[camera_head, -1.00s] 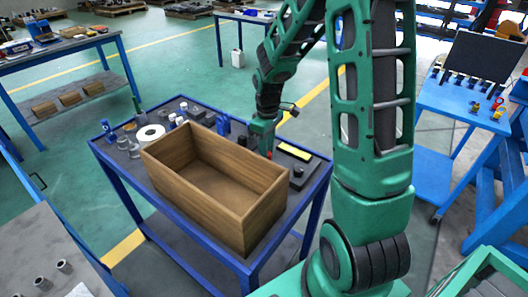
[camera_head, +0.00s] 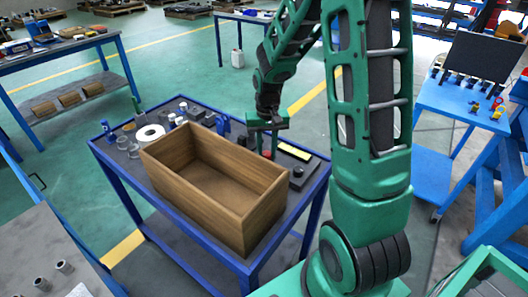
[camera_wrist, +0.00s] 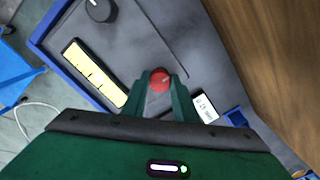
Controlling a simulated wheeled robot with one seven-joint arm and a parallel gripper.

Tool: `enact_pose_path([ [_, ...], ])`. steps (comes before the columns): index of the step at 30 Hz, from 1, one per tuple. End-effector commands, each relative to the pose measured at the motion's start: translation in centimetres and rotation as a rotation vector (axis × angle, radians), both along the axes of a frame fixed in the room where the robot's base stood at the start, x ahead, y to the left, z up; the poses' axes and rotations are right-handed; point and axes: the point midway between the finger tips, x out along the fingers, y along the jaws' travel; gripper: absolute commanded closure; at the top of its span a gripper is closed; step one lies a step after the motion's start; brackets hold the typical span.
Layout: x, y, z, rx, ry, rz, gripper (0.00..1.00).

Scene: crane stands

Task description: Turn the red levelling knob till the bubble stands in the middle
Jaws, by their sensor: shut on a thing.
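The red levelling knob (camera_wrist: 160,79) sits between my gripper's fingertips (camera_wrist: 162,84) in the wrist view. My gripper points down and is shut on it. In the head view the red knob (camera_head: 267,154) shows just below my gripper (camera_head: 266,148), behind the wooden box. The yellow level vial (camera_wrist: 93,74) with dark cross marks lies left of the knob in the wrist view. It also shows in the head view (camera_head: 294,152) to the right of my gripper. I cannot make out where its bubble stands.
A black knob (camera_wrist: 100,9) lies beyond the vial. A small white label or display (camera_wrist: 205,107) is right of my fingers. The open wooden box (camera_head: 190,190) stands close by on the blue-framed table (camera_head: 110,160). A white roll (camera_head: 150,133) and small items lie at the table's left.

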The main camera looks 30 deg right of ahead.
Motion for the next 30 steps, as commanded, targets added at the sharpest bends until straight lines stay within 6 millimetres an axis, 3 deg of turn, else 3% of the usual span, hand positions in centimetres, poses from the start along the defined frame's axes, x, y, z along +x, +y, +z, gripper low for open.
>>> enact_pose_path([
  [10,-0.35,0.01,-0.11,0.001,0.009,-0.145,0.96],
  [26,-0.40,0.06,-0.14,0.001,0.010,-0.170,0.96],
  [27,-0.40,0.06,-0.14,0.001,0.010,-0.170,0.72],
  [29,-0.38,0.06,-0.14,0.001,0.009,-0.170,0.57],
  [30,-0.33,0.06,-0.13,0.000,0.008,-0.169,0.55],
])
